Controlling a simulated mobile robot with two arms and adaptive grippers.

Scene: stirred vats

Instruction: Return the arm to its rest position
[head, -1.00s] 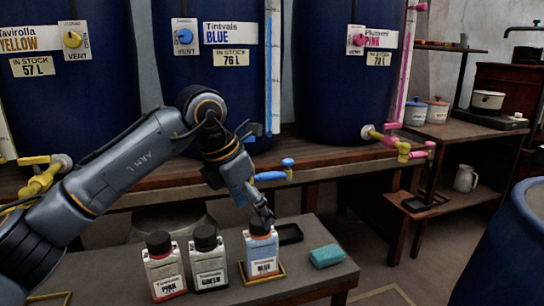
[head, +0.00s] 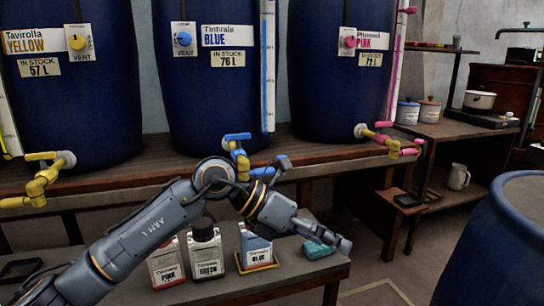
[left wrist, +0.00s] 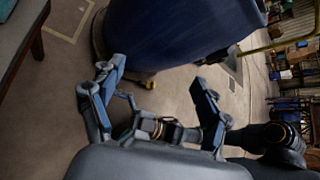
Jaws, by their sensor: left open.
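My left arm reaches in from the lower left of the head view. My left gripper (head: 338,242) is beyond the right side of the blue-labelled bottle (head: 255,246), in front of the teal sponge. In the left wrist view my left gripper (left wrist: 158,72) has its fingers wide apart with nothing held between them. Behind them a dark jointed arm, apparently my right one, crosses the view; its gripper is too small and partly hidden to read. The blue-labelled bottle stands upright on a gold-rimmed square.
Vats with taps, such as the blue tap (head: 238,150), line the back. A large blue barrel (head: 505,245) stands at right, with open floor before it.

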